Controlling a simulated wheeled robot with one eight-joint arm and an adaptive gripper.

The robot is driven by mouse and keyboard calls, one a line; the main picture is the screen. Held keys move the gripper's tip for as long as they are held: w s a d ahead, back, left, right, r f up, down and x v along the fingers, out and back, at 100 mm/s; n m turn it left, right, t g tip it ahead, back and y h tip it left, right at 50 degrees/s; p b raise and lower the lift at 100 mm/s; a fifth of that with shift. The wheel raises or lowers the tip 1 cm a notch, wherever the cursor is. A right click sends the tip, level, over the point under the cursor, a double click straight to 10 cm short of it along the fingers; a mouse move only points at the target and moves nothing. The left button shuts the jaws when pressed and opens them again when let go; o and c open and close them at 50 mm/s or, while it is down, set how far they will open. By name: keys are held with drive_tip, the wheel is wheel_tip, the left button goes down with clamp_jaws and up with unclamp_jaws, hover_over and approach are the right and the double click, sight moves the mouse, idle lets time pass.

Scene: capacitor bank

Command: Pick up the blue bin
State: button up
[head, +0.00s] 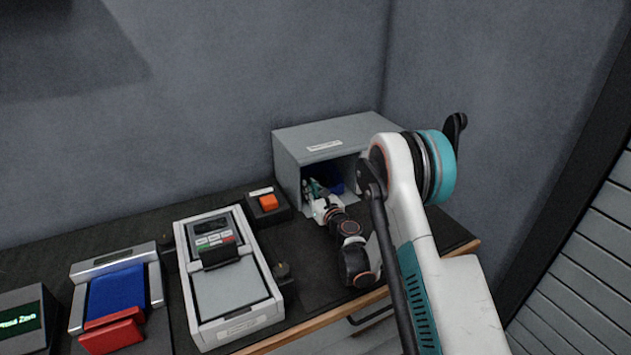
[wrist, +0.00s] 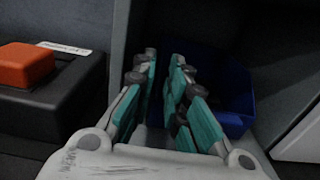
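The blue bin (head: 336,178) sits inside the open-fronted grey box (head: 322,140) at the back right of the bench. In the wrist view the blue bin (wrist: 238,112) lies in shadow, to the right of and behind my fingers. My gripper (head: 312,188) reaches into the box's opening, at the left of the bin. In the wrist view my gripper (wrist: 164,60) has its two teal fingers apart, with a narrow gap and nothing clearly held between them. The fingers hide the bin's left part, and I cannot tell whether they touch it.
An orange button (head: 268,202) on a black base stands left of the box. A grey device with a display (head: 228,285) and a blue-and-red unit (head: 118,293) stand farther left. The box's left wall (wrist: 121,60) is close beside my fingers.

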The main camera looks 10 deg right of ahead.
drive_tip(key=b+x, duration=0.1)
drive_tip(key=x, duration=0.2)
drive_tip(key=b+x, duration=0.2)
drive_tip(key=x, duration=0.2)
drive_tip(key=shift+w+f, duration=0.2)
drive_tip(key=shift+f, duration=0.05)
drive_tip(key=shift+w+a+r, duration=0.1)
drive_tip(key=shift+w, duration=0.2)
drive_tip(key=shift+c, duration=0.3)
clamp_jaws()
drive_tip(key=shift+r, duration=0.15)
